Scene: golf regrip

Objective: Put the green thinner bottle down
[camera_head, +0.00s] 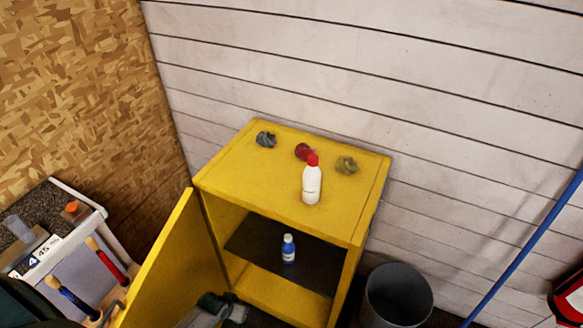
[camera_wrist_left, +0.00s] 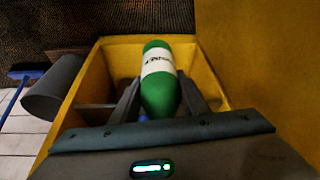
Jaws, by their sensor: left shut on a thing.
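The green bottle (camera_wrist_left: 158,72) with a white label shows in the left wrist view, between the two fingers of my left gripper (camera_wrist_left: 160,95). The gripper is shut on it. Behind it the inside of the yellow cabinet (camera_head: 223,189) shows. In the head view my left gripper (camera_head: 228,308) is low at the cabinet's open front, beside the open door and below the dark shelf (camera_head: 262,250). I cannot make out the bottle clearly in the head view. My right gripper is not in view.
A blue bottle (camera_head: 288,248) stands on the shelf. A white bottle with a red cap (camera_head: 312,185) and several crumpled rags are on the cabinet top. The open yellow door (camera_head: 160,265) is at left, a grey bin (camera_head: 397,300) at right. A tool cart (camera_head: 82,215) stands far left.

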